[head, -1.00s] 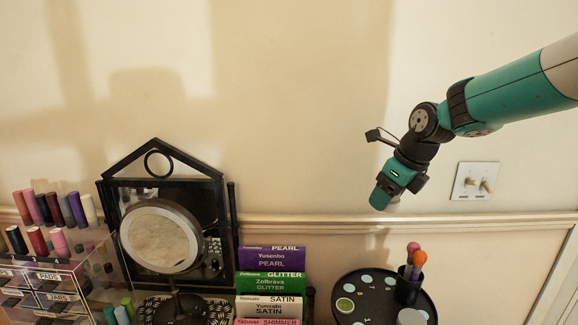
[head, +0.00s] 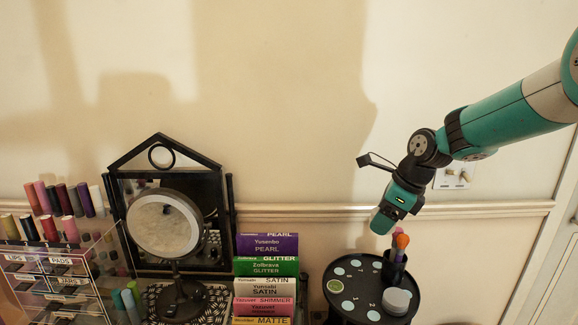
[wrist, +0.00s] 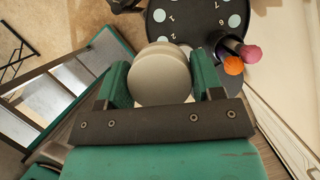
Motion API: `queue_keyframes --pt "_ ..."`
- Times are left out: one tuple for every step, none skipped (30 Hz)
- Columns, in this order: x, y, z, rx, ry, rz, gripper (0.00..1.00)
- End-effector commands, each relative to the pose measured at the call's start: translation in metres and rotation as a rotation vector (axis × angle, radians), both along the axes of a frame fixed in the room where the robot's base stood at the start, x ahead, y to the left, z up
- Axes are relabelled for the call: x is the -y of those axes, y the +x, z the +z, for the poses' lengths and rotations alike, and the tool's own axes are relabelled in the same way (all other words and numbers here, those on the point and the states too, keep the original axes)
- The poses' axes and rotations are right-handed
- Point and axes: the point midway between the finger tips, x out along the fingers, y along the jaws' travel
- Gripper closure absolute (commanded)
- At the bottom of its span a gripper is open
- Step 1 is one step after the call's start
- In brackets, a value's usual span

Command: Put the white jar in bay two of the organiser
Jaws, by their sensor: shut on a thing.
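My gripper (wrist: 160,88) is shut on a pale, round white jar (wrist: 160,72), with a green finger on each side of it in the wrist view. The organiser also shows at the top of the wrist view (wrist: 190,30), with pale round spots and small numbers. A greyish-white lidded jar (head: 396,301) stands at the organiser's front right.
A dark cup (head: 393,268) with brushes (head: 400,241) stands on the organiser, close below my gripper. A stack of labelled boxes (head: 266,280), a round mirror (head: 165,225) and a clear drawer unit (head: 65,275) are to the left. The wall is close behind.

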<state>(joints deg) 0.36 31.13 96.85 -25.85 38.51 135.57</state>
Motion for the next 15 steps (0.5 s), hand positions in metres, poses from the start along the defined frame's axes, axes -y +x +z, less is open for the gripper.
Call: queue_keyframes --pt "0.003 -0.002 -0.009 -0.003 0.001 0.042 0.63" --pt "0.005 -0.003 -0.014 -0.004 0.001 0.074 0.63" --pt "0.007 -0.005 -0.02 -0.004 0.001 0.119 0.63" --pt "0.009 -0.006 -0.026 -0.003 0.001 0.155 0.63" --pt "0.011 -0.008 -0.032 -0.004 0.002 0.192 0.63" --pt "0.014 -0.011 -0.04 -0.003 0.003 0.249 0.63" --pt "0.016 -0.013 -0.047 -0.005 0.003 0.296 0.63" --pt "0.019 -0.015 -0.054 -0.005 0.003 0.343 0.63" --pt "0.022 -0.02 -0.066 -0.007 0.004 0.42 0.63" --pt "0.025 -0.024 -0.074 -0.007 0.004 0.483 0.63" --pt "0.027 -0.027 -0.083 -0.007 0.006 0.546 0.63" --pt "0.031 -0.033 -0.094 -0.009 0.007 0.633 0.63" --pt "0.034 -0.037 -0.102 -0.008 0.006 0.698 0.63" --pt "0.037 -0.042 -0.11 -0.008 0.007 0.763 0.63" --pt "0.04 -0.048 -0.12 -0.008 0.008 0.848 0.63"
